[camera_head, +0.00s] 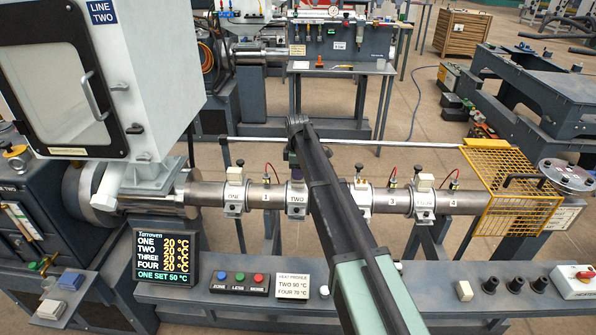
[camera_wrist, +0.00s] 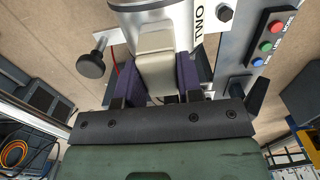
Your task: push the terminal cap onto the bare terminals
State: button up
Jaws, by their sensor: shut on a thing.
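My gripper (camera_wrist: 158,78) has its two purple fingers shut on a pale beige terminal cap (camera_wrist: 157,42). The cap's far end is up against the heater band marked TWO (camera_wrist: 180,18) in the wrist view. I cannot tell whether it is fully seated, and any terminals under it are hidden. In the head view, my gripper (camera_head: 293,165) is over band TWO (camera_head: 297,199), and my arm hides much of the cap. The band to its right (camera_head: 360,205) shows small brass-coloured terminals without a cap. Bands ONE (camera_head: 234,200) and FOUR (camera_head: 424,205) carry pale caps.
A yellow guard (camera_head: 495,175) stands at the right end. A black knob (camera_wrist: 90,65) sticks out beside band TWO.

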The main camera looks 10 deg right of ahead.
jog(key=shift+f+b, duration=0.35)
jog(key=shift+f, duration=0.05)
jog(key=o, duration=1)
jog(key=shift+r, duration=0.15)
notch_tip(320, 180, up, 11)
jog(key=p, duration=1.1)
jog(key=shift+f, duration=0.2)
